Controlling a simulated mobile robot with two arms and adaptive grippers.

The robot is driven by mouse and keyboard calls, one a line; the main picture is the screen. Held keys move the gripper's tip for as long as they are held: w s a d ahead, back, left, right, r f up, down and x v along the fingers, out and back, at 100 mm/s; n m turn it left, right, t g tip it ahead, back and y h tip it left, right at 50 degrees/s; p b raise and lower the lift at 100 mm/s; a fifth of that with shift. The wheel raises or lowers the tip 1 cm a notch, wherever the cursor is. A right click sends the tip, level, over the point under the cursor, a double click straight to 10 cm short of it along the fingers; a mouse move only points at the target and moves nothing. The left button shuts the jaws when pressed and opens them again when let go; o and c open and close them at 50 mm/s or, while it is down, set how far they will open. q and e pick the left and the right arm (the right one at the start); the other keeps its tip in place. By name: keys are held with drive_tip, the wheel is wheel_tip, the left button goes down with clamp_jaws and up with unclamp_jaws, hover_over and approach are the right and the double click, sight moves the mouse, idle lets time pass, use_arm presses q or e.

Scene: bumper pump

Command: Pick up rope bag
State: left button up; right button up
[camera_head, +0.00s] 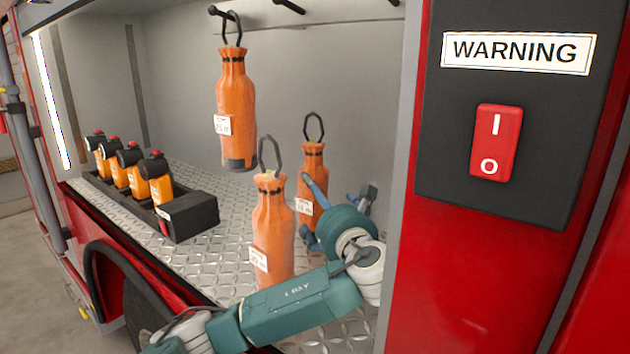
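Three orange rope bags with black loops and white tags are in view. One bag (236,95) hangs from a hook in the compartment. A second bag (273,225) is upright near the front of the metal floor. A third bag (312,160) is behind it to the right, partly covered by my gripper. My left arm comes in from the bottom left, bends at the right and reaches into the compartment. My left gripper (307,206) has its teal fingers apart, beside the second bag and in front of the third. I cannot tell whether it touches either. My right gripper is not in view.
A black holder (190,217) with several orange-and-black devices stands at the left on the treadplate floor (225,262). Black hooks (289,6) are on the back wall. A red post with a WARNING sign (518,53) and red switch (495,142) bounds the opening at the right.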

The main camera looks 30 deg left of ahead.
sight(310, 193)
use_arm(q)
drive_tip(key=shift+w+a+f+n+g, duration=0.1)
drive_tip(key=shift+a+f+n+g, duration=0.2)
drive_tip(key=shift+g, duration=0.1)
drive_tip(key=shift+a+r+p, duration=0.25)
drive_tip(key=shift+a+p, duration=0.1)
drive_tip(key=shift+p, duration=0.15)
drive_tip(key=p, duration=0.1)
drive_tip(key=a, duration=0.1)
drive_tip(key=w+a+p, duration=0.1)
drive_tip(key=shift+a+r+p, duration=0.25)
drive_tip(key=shift+r+p, duration=0.1)
drive_tip(key=shift+r, duration=0.05)
drive_tip(key=shift+w+a+f+p, duration=0.2)
drive_tip(key=shift+w+a+p, duration=0.05)
drive_tip(key=shift+w+a, duration=0.25)
drive_tip(key=shift+w+a+f+p, duration=0.2)
drive_tip(key=shift+w+a, duration=0.15)
drive_tip(key=shift+w, duration=0.15)
drive_tip(key=shift+w+a+f, duration=0.15)
drive_tip(key=shift+w+a, duration=0.1)
drive_tip(key=shift+s, duration=0.1)
drive_tip(key=shift+c, duration=0.5)
drive_tip(key=c, duration=1.7)
drive_tip(key=shift+r, duration=0.3)
drive_tip(key=shift+c, duration=1)
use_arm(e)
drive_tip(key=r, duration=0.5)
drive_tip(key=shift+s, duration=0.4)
